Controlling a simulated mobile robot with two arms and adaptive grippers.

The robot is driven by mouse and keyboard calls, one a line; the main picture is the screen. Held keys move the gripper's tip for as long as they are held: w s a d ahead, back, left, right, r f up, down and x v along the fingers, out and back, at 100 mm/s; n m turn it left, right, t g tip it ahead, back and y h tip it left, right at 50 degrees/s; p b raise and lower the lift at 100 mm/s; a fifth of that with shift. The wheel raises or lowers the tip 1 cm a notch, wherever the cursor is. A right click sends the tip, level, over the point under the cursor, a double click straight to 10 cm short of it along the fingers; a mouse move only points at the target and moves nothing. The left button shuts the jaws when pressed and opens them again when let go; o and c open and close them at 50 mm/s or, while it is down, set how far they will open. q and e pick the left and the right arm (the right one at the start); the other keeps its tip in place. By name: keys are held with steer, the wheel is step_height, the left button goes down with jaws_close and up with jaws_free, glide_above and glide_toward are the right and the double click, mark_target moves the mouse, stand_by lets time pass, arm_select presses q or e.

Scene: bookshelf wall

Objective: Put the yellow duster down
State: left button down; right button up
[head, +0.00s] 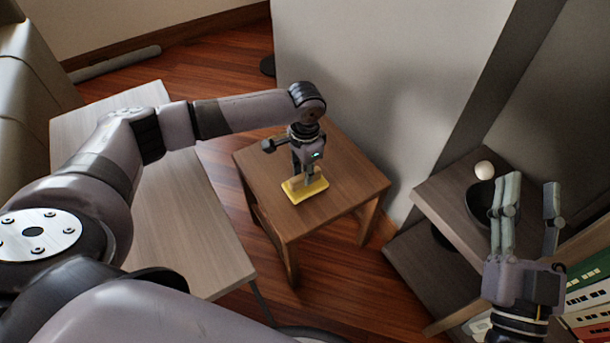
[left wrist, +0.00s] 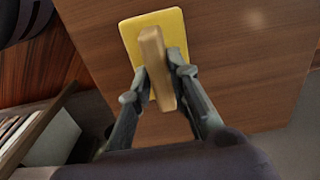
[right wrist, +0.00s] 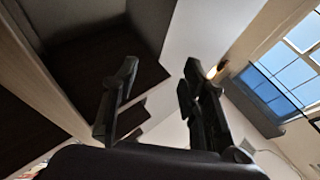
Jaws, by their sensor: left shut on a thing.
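The yellow duster (head: 297,193) has a flat yellow pad and a light wooden handle. It is at the top of the small brown wooden table (head: 345,190), pad down; I cannot tell whether it touches the wood. My left gripper (head: 304,178) comes from above and is shut on the duster's handle. In the left wrist view the fingers (left wrist: 160,85) grip both sides of the handle, with the yellow pad (left wrist: 177,20) beyond. My right gripper (head: 528,215) is open and empty by the shelf at the right; its parted fingers also show in the right wrist view (right wrist: 158,85).
A long pale table (head: 190,215) stands left of the small table, under my left arm. At the right, a wooden shelf (head: 440,195) holds a dark bowl (head: 480,200) and a white ball (head: 484,170). Books (head: 590,290) stand at the lower right. The small table's top is otherwise clear.

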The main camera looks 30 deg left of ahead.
arm_select(q)
steer(key=shift+f, duration=0.35)
arm_select(e)
steer(key=shift+s+r+t, duration=0.3)
steer(key=shift+r+t, duration=0.1)
steer(key=shift+r, duration=0.2)
arm_select(q)
steer(key=c, duration=1.5)
jaws_free()
steer(key=shift+f, duration=0.1)
arm_select(e)
steer(key=shift+w+f, duration=0.2)
steer(key=shift+f, duration=0.15)
